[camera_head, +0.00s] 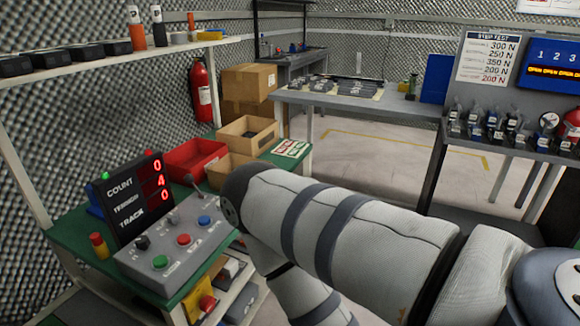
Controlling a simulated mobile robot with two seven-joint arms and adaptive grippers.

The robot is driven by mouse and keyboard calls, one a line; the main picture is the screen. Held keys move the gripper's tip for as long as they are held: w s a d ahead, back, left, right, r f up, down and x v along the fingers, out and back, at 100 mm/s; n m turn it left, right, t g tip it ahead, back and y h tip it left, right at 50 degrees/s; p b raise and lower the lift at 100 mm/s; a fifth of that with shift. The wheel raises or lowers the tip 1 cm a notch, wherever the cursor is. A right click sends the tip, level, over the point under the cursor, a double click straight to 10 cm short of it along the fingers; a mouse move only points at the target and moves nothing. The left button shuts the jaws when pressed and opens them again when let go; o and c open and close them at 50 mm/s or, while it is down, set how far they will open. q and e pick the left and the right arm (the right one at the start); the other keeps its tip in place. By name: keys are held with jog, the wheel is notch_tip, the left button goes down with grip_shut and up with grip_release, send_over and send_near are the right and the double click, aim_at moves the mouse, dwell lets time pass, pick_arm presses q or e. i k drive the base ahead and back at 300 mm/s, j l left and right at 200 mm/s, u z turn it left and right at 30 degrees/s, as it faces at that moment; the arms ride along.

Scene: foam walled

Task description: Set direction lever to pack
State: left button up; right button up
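A grey control box (165,268) stands on the green-topped bench at the left. On it are a black knob (142,243), a green button (160,262), a red button (183,239) and a blue button (204,220). A thin lever (196,187) with a pale tip rises at the back right of the box, leaning to the left. Its lower end is close to my arm in the picture, and its position labels cannot be read. My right arm comes in from the right and bends beside the box. Neither gripper is in view.
A black display (137,200) behind the box shows red digits 0, 4, 0. A red bin (195,158) and cardboard boxes (248,136) stand further back on the bench. A shelf (120,58) runs above. Open floor (390,155) lies beyond my arm.

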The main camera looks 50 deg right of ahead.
aim_at(188, 179)
jog(key=z, duration=0.8)
